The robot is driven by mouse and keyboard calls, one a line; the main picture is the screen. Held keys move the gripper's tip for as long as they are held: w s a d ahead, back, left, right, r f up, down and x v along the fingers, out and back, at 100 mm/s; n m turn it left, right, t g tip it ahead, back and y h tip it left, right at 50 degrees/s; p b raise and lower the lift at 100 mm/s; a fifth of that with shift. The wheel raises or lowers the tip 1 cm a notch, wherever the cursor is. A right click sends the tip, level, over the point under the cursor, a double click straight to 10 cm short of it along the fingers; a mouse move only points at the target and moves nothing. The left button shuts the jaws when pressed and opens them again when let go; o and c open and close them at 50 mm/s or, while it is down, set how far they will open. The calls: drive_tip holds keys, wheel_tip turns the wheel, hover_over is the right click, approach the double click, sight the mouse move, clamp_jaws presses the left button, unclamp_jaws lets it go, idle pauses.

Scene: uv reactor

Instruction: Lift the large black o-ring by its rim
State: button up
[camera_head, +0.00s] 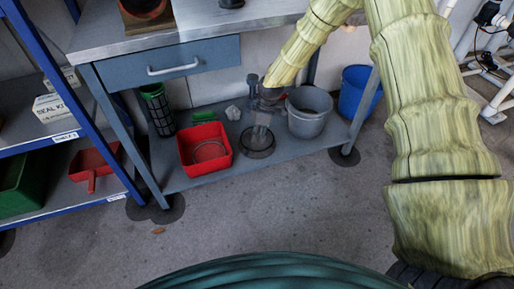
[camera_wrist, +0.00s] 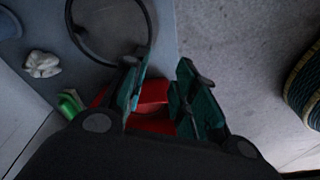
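The large black o-ring (camera_wrist: 77,36) lies flat on the grey lower shelf, at the upper left of the wrist view. In the head view its dark rim (camera_head: 258,156) shows right of the red bin, below my gripper (camera_head: 262,124). In the wrist view my gripper (camera_wrist: 158,88) is open, its two green-faced fingers apart with nothing held between them. The left finger's tip is close to the ring's near right rim. I cannot tell whether they touch.
A red bin (camera_head: 184,158) holding a thinner ring stands left. A grey bucket (camera_head: 308,124) and blue bucket (camera_head: 358,92) stand right. A white crumpled piece (camera_wrist: 42,64) lies nearby. The bench drawer (camera_head: 166,70) overhangs the shelf.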

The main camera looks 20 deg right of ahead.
drive_tip(key=shift+n, duration=0.3)
drive_tip(key=f+b, duration=0.2)
drive_tip(key=f, duration=0.1)
drive_tip(key=w+f+b, duration=0.1)
drive_tip(key=f+b, duration=0.2)
drive_tip(key=f, duration=0.1)
drive_tip(key=w+f+b, duration=0.1)
drive_tip(key=f+b, duration=0.2)
drive_tip(key=f, duration=0.1)
drive_tip(key=shift+w+a+f, duration=0.15)
drive_tip(key=shift+w, duration=0.1)
drive_tip(key=shift+c, duration=0.3)
clamp_jaws()
